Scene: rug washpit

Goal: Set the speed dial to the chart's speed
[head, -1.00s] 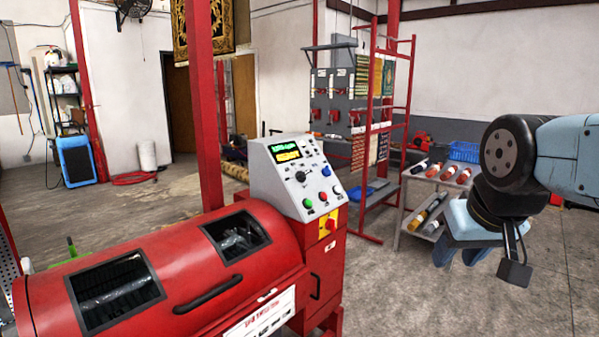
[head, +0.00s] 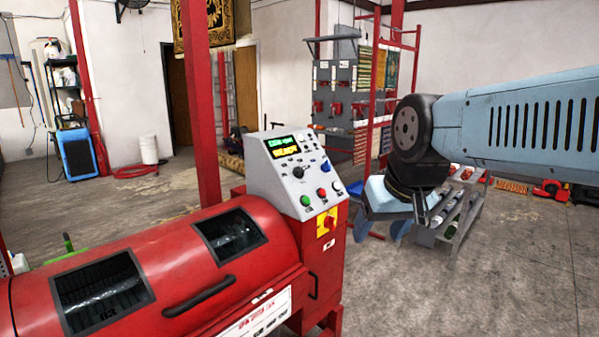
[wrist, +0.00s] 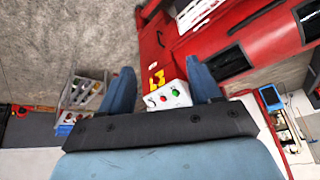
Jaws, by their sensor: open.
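The grey control panel (head: 290,172) stands on the right end of the red machine. On its face is a black dial (head: 298,172), which I take for the speed dial; its setting is too small to read. Above it are a green and a yellow display (head: 283,147). Green, red and white buttons sit lower down. My gripper (head: 375,228) is open and empty, to the right of the panel and apart from it. In the wrist view the panel's lower part with its buttons (wrist: 168,97) shows between the blue fingers (wrist: 163,88). I cannot make out a speed chart.
The red machine (head: 150,270) with two windows fills the lower left. A yellow and red switch (head: 326,222) sits below the panel. A grey cart (head: 452,215) with bottles stands behind my gripper. A red post (head: 200,110) rises behind the machine.

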